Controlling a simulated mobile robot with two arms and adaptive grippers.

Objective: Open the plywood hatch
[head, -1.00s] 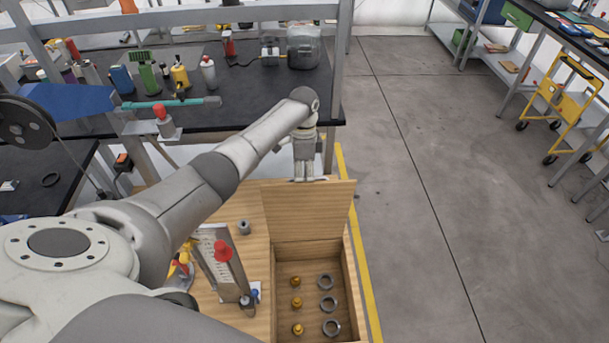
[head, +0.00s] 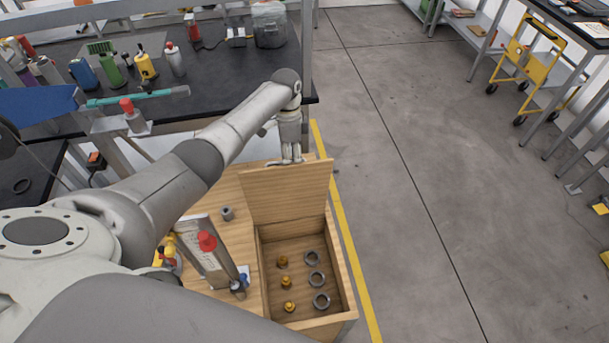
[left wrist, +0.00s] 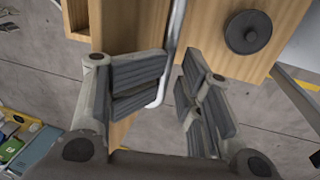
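The plywood hatch (head: 288,195) stands raised, roughly upright, at the far side of a wooden box compartment (head: 262,285). The open compartment holds brass-coloured pieces (head: 286,282) and grey rings (head: 316,279). My left gripper (head: 287,161) is at the hatch's top edge, its fingertips partly behind it. In the left wrist view its fingers (left wrist: 172,98) are apart, with floor visible in the gap. A bent metal rod (left wrist: 172,55), perhaps the hatch's handle, runs down beside the left finger. Whether a finger touches it is unclear. My right gripper is not in view.
A slanted metal plate with a red knob (head: 207,241) stands left of the compartment, near a small grey cylinder (head: 227,213). A black bench (head: 213,75) with bottles is behind. Open floor (head: 400,190) lies to the right.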

